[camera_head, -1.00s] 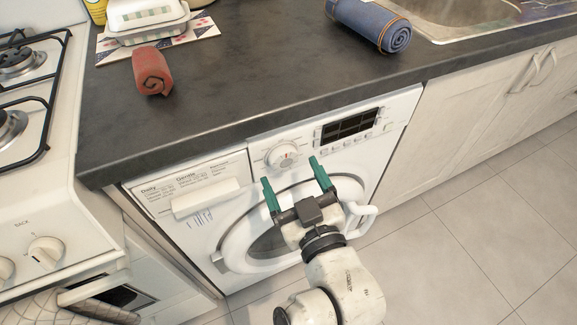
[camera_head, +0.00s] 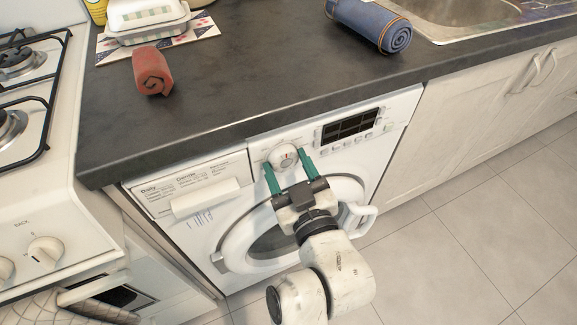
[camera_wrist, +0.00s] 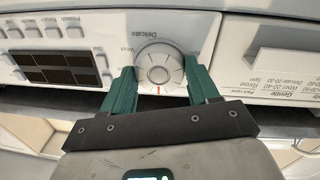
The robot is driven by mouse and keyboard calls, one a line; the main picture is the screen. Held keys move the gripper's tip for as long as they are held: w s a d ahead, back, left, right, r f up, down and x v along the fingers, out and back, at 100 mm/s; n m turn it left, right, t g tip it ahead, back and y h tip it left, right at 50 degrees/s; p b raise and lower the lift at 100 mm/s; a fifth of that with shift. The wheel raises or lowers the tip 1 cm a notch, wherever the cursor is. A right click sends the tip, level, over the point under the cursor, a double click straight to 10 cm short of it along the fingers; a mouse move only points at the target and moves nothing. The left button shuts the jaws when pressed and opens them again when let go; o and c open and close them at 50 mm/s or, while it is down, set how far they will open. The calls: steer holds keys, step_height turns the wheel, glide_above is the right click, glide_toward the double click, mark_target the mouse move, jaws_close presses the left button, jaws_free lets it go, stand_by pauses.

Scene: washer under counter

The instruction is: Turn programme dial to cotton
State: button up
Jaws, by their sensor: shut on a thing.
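The programme dial (camera_head: 286,153) is a round white knob on the washer's front panel (camera_head: 257,147). My gripper (camera_head: 287,160) has its two green fingers on either side of the dial, shut on it. In the wrist view the dial (camera_wrist: 159,63) sits between the fingertips of my gripper (camera_wrist: 160,75), and a small red mark shows at its lower edge. Printed words ring the dial; "Delicate" can be read upside down above it. I cannot make out a cotton label. The washer door (camera_head: 232,244) is below, partly hidden by my arm.
A dark display (camera_head: 349,125) with buttons is right of the dial. The detergent drawer (camera_head: 205,199) is to the left. The counter edge (camera_head: 250,125) overhangs just above the panel. A red rolled cloth (camera_head: 152,71) and a blue roll (camera_head: 370,24) lie on the counter.

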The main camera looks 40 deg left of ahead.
steer(key=shift+c, duration=1.4)
steer(key=shift+r, duration=0.1)
steer(key=shift+r+m+p, duration=0.15)
steer(key=shift+m+p, duration=0.75)
steer(key=shift+p, duration=0.25)
steer(key=m+p, duration=0.3)
steer(key=shift+m+g+p, duration=0.3)
steer(key=shift+m+p, duration=0.65)
steer(key=shift+m, duration=0.45)
steer(key=o, duration=1.1)
steer(key=shift+c, duration=0.2)
